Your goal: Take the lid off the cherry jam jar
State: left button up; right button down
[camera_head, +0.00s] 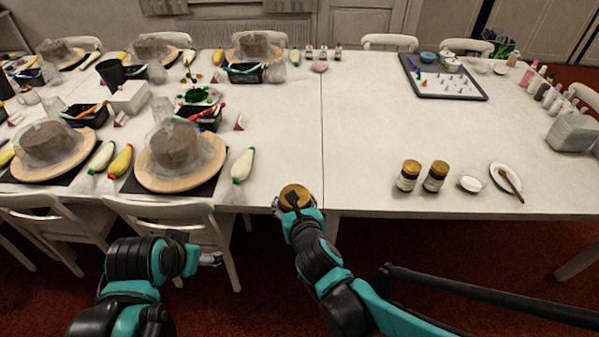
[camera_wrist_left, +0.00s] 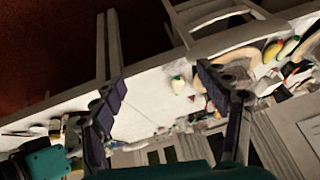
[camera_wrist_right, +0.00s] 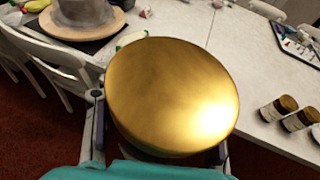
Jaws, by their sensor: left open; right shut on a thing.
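A round, gold-lidded jar (camera_head: 294,192) is in my right gripper (camera_head: 297,211) at the table's front edge. The gold lid (camera_wrist_right: 172,92) fills the middle of the right wrist view. It hides most of what is beneath it, and no label shows, so I cannot tell the flavour. The right fingers close around the sides below the lid. My left gripper (camera_head: 211,259) is low in front of the table, left of the right arm. The left wrist view shows its two fingers (camera_wrist_left: 168,98) wide apart with nothing between them.
Two labelled jars with gold-brown lids (camera_head: 409,175) (camera_head: 435,176) stand on the right table, beside a small white bowl (camera_head: 471,183) and a plate with a brush (camera_head: 505,177). Cakes on wooden turntables (camera_head: 182,180) and piping bags (camera_head: 243,166) fill the left table. A chair (camera_head: 176,222) stands behind my left gripper.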

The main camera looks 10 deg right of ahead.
pick_arm(q)
jog(key=w+d+r+m+g, duration=0.3)
jog(key=w+d+r+m, duration=0.3)
jog(key=d+r+m, duration=0.45)
notch_tip(320, 180, up, 4)
jog(key=m+g, duration=0.3)
jog(key=m, duration=1.2)
send_over(298, 192)
jog(key=shift+s+a+f, duration=0.15)
jog(key=shift+a, duration=0.1)
jog(key=shift+d, duration=0.25)
jog(key=shift+f+m, duration=0.25)
jog(key=shift+f, duration=0.15)
notch_tip(298, 192, down, 7)
jog(key=shift+f, duration=0.1)
